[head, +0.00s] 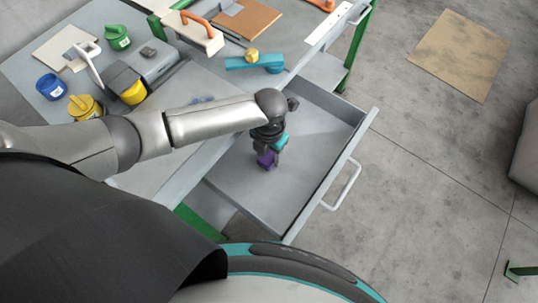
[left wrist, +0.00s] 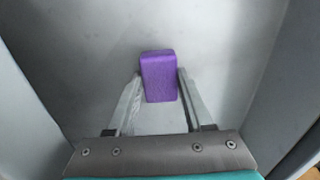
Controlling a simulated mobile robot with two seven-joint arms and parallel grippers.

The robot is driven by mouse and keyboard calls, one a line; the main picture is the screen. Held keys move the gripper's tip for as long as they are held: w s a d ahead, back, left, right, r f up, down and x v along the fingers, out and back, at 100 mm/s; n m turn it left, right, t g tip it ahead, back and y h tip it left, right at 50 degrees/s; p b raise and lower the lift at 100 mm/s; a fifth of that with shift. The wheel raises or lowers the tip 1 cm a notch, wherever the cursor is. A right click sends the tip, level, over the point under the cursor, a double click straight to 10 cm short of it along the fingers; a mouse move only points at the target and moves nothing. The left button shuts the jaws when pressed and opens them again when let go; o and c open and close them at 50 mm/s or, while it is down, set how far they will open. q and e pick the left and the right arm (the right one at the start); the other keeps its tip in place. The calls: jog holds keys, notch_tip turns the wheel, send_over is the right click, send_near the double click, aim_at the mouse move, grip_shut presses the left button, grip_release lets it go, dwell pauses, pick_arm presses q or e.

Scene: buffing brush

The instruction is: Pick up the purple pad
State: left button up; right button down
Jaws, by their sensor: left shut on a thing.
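My right gripper is not in view.
The drawer's front wall and white handle (head: 342,187) are at the right. The workbench (head: 165,165) holds several paint pots, an orange-handled tool (head: 193,34) and a blue tool (head: 256,63). A cardboard sheet (head: 458,55) lies on the floor.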

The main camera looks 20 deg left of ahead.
aim_at(269, 155)
pick_arm(q)
grip_shut()
jog(key=shift+r, duration=0.5)
notch_tip(269, 155, up, 19)
jog(key=p, duration=0.5)
